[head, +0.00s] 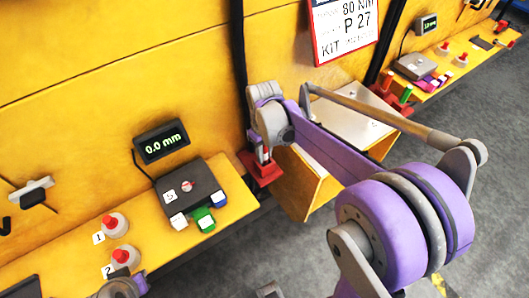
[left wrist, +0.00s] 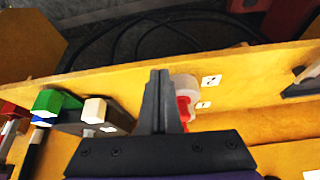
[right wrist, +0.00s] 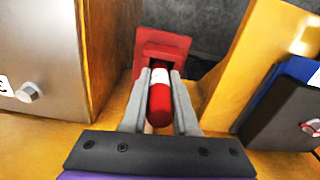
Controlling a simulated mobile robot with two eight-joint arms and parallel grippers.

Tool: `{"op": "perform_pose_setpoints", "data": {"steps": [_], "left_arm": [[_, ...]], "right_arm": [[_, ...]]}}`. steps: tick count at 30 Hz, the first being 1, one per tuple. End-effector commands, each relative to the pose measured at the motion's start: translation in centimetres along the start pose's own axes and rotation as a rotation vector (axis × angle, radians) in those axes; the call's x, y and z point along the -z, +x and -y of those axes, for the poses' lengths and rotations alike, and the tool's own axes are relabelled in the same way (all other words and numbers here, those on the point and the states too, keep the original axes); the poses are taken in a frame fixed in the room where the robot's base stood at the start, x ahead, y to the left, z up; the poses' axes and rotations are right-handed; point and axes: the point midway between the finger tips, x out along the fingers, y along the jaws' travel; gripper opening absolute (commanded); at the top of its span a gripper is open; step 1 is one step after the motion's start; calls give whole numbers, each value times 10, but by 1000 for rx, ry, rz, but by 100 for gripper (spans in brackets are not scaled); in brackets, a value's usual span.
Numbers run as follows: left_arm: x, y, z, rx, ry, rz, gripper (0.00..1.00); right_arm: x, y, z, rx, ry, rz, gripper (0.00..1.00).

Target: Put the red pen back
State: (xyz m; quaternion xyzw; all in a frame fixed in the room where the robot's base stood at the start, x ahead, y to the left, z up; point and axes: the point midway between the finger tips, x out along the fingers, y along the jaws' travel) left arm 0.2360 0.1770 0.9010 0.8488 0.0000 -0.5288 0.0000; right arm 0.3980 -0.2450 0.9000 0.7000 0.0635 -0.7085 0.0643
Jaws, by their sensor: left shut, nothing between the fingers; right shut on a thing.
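The red pen (right wrist: 159,105), with a white band, is between the fingers of my right gripper (right wrist: 160,112), which is shut on it. Its far end overlaps the red holder (right wrist: 160,45) in the right wrist view; I cannot tell how deep it sits. In the head view the right gripper (head: 264,152) is at the red holder (head: 263,172), at the yellow shelf's edge. My left gripper (left wrist: 159,98) is shut and empty, in front of a white round piece with red (left wrist: 185,90). In the head view only part of it shows at the bottom left.
A grey box (head: 185,187) with white, green and blue blocks stands on the shelf below a 0.0 mm display (head: 161,141). Two red-topped pieces (head: 114,224) stand to its left. A yellow panel rises behind. Another station (head: 440,70) lies at upper right.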

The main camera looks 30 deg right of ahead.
Motion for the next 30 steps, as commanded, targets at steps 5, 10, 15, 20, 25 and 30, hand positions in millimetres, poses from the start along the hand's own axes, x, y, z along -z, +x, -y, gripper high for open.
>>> {"op": "perform_pose_setpoints", "data": {"steps": [5, 10, 15, 20, 25, 30], "left_arm": [[-1, 1, 0, 0, 0, 0, 0], [-2, 2, 0, 0, 0, 1, 0], [-3, 4, 0, 0, 0, 2, 0], [-3, 4, 0, 0, 0, 2, 0], [-3, 4, 0, 0, 0, 2, 0], [-3, 4, 0, 0, 0, 2, 0]], "right_arm": [[0, 1, 0, 0, 0, 0, 0], [0, 4, 0, 0, 0, 0, 0], [0, 6, 0, 0, 0, 0, 0], [0, 6, 0, 0, 0, 0, 40], [0, 6, 0, 0, 0, 0, 63], [0, 6, 0, 0, 0, 0, 63]]}}
